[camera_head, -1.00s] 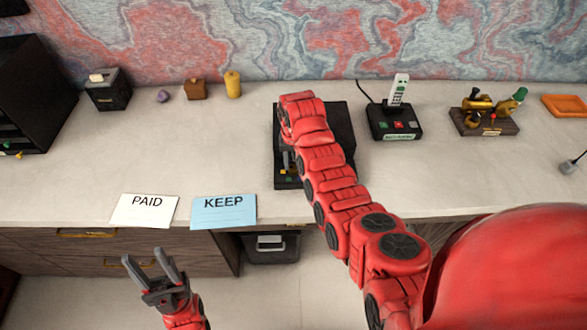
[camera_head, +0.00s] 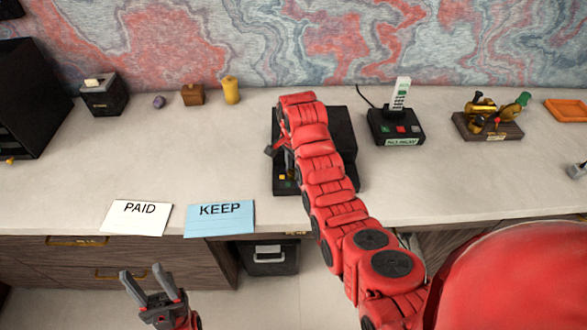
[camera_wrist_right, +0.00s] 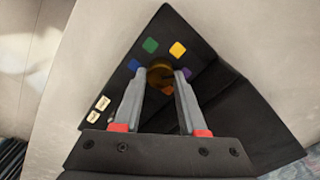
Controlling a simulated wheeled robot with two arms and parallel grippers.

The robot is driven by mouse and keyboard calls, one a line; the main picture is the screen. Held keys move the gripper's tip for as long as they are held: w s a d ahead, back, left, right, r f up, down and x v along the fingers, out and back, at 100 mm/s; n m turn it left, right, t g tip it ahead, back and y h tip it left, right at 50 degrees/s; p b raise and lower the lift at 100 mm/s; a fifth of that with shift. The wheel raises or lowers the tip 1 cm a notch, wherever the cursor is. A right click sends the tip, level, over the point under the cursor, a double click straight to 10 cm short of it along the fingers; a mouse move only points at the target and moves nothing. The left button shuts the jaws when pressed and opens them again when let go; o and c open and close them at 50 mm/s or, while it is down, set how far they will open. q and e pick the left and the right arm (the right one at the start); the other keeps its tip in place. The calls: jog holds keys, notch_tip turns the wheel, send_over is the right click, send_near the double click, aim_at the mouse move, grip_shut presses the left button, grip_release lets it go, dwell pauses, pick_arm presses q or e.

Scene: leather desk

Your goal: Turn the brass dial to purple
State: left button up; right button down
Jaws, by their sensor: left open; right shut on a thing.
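The brass dial (camera_wrist_right: 160,74) sits on a black panel (camera_wrist_right: 205,50) and shows between my right fingertips in the right wrist view. Colour patches surround it: green (camera_wrist_right: 150,46), yellow (camera_wrist_right: 178,50), blue (camera_wrist_right: 134,65), purple (camera_wrist_right: 187,73), and some orange just below the dial. I cannot tell where the dial points. My right gripper (camera_wrist_right: 160,80) is shut on the dial, one finger on each side. My left gripper (camera_head: 149,285) is open and empty, in front of the desk.
PAID (camera_head: 136,217) and KEEP (camera_head: 219,218) cards lie at the desk's front edge. A black base with a white handset (camera_head: 400,95) stands right of the device. A brass-coloured ornament on a wooden base (camera_head: 488,127) is further right.

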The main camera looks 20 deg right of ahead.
jog(key=shift+m, duration=1.7)
jog(key=shift+c, duration=2.3)
grip_release()
notch_tip(320, 180, up, 17)
jog(key=p, duration=1.5)
jog(key=shift+r, duration=0.15)
